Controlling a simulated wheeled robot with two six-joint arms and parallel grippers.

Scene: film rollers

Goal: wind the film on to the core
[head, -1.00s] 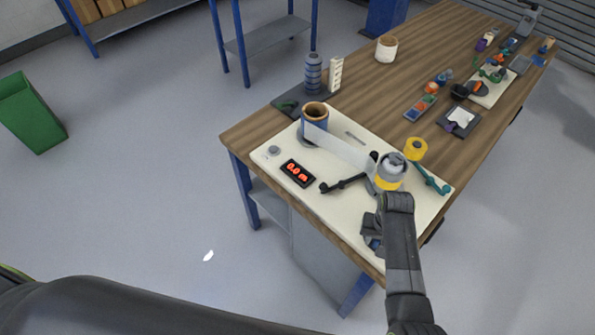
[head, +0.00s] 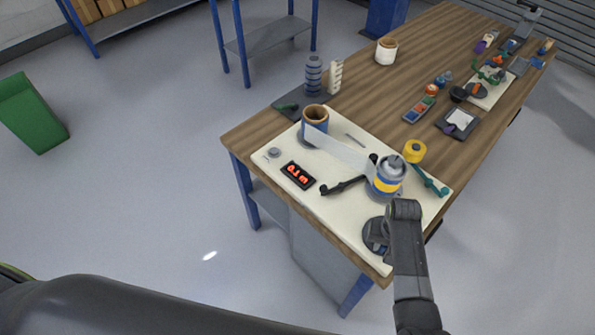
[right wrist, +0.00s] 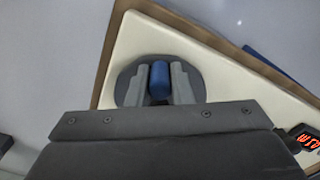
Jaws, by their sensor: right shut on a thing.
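The film (head: 340,150) is a pale band stretched across the cream board (head: 325,210), from a brown-cored supply roll (head: 315,127) at the back left to the core (head: 386,183) on the right. The core has a grey top and yellow and blue bands on its side. The display (head: 297,175) reads 0.1 m in red. A dark disc (right wrist: 127,88) lies at the board's near corner, with a blue upright handle (right wrist: 160,80) on it. My right gripper (right wrist: 160,84) is shut on the blue handle, one finger on each side. The left gripper is not in view.
A black arm (head: 343,187) lies between display and core. A yellow roll (head: 415,151) and a teal-handled tool (head: 430,181) are close on the right. Behind stand a grey ringed stack (head: 314,74) and a white roll (head: 386,51). Several small items fill the table's far end.

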